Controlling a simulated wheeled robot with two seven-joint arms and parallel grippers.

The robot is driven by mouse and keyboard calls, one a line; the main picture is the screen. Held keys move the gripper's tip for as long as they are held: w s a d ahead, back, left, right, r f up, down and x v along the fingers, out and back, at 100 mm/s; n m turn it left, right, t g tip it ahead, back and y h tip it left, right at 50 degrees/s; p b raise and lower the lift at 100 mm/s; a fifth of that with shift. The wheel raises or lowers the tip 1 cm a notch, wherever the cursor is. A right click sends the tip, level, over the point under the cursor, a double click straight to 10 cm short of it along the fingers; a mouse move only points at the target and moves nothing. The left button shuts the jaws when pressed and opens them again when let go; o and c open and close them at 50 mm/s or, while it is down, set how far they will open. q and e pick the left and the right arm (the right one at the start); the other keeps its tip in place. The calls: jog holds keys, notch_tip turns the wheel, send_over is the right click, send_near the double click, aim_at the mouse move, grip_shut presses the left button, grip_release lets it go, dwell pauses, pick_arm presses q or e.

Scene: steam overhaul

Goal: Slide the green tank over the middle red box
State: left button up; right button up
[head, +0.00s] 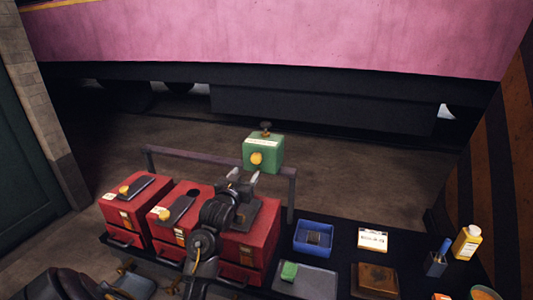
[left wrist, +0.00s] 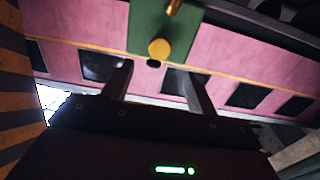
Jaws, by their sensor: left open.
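The green tank (head: 276,153), a box with a yellow knob on its front and a dark knob on top, shows at the rail behind the red boxes; whether it touches the rail is unclear. In the left wrist view the tank (left wrist: 146,28) is just beyond the fingertips. My left gripper (head: 244,177) is open and empty in front of the tank's lower part, apart from its yellow knob. The middle red box (head: 161,231) has a dark plate and a round hole on top. It stands between the left red box (head: 111,213) and the right red box (head: 262,240), which my arm partly covers.
A metal rail (head: 190,156) runs behind the boxes. To the right on the dark table are a blue tray (head: 301,242), a grey tray with a green block (head: 289,271), a brown box (head: 375,278), a white card (head: 372,239) and a yellow bottle (head: 466,243).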

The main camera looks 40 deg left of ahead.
aim_at(255, 159)
pick_arm(q)
jog(key=x, duration=0.3)
jog(key=p+x, duration=0.1)
jog(key=x, duration=0.6)
jog(key=shift+s+r+p, duration=0.1)
jog(key=shift+r+p, duration=0.15)
jog(key=shift+p, duration=0.15)
jog(key=shift+x, duration=0.75)
pick_arm(e)
jog(key=shift+s+d+r, duration=0.25)
jog(key=shift+s+r, duration=0.35)
jog(key=shift+r, duration=0.35)
jog(key=shift+s+a, duration=0.1)
pick_arm(q)
grip_shut()
pick_arm(e)
jog(key=shift+a, duration=0.1)
